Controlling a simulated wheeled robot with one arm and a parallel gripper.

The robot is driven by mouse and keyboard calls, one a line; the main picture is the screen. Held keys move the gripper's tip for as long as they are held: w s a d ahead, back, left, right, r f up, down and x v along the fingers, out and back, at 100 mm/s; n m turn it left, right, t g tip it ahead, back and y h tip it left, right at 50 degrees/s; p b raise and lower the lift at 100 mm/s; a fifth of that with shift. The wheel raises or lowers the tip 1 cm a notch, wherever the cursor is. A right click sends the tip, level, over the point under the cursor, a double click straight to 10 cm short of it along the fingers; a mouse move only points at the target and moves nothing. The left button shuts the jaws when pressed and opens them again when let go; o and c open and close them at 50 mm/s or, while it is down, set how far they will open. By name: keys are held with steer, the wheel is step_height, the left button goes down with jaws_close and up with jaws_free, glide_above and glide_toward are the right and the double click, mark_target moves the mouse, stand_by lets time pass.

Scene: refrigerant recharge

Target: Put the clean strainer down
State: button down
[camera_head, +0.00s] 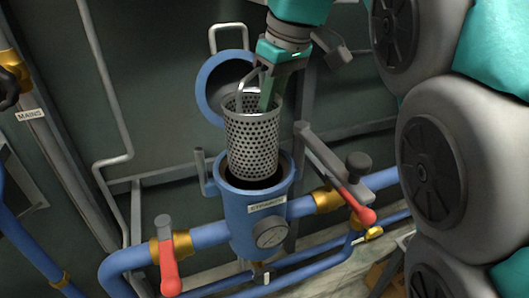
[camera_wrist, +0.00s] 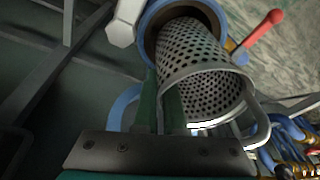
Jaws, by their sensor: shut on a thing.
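The strainer (camera_head: 252,140) is a perforated metal basket with a wire handle. In the head view it stands upright, with its lower end at or just inside the open mouth of the blue strainer housing (camera_head: 240,207). My gripper (camera_head: 266,98) is above it, with the green fingers at the basket's rim and handle, shut on the strainer. In the wrist view the strainer (camera_wrist: 196,62) extends away from my gripper (camera_wrist: 160,105) toward the round blue opening (camera_wrist: 150,30). Its bottom end is hidden inside the housing mouth.
The housing's round blue lid (camera_head: 212,82) stands open behind the strainer. Red-handled valves (camera_head: 168,270) (camera_head: 358,207) flank the housing on blue pipes. A clamp bar with a dark knob (camera_head: 358,163) sticks out at the right. A gauge (camera_head: 270,233) is on the housing front.

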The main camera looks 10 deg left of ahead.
steer(key=shift+s+d+x, duration=0.1)
steer(key=shift+d+x, duration=0.15)
steer(key=shift+x, duration=0.75)
steer(key=shift+s+d+x, duration=0.1)
steer(key=shift+d+x, duration=0.1)
steer(key=shift+x, duration=0.85)
steer(key=shift+s+d+x, duration=0.1)
steer(key=shift+d+x, duration=0.15)
steer(key=shift+x, duration=0.75)
steer(key=shift+f, duration=0.3)
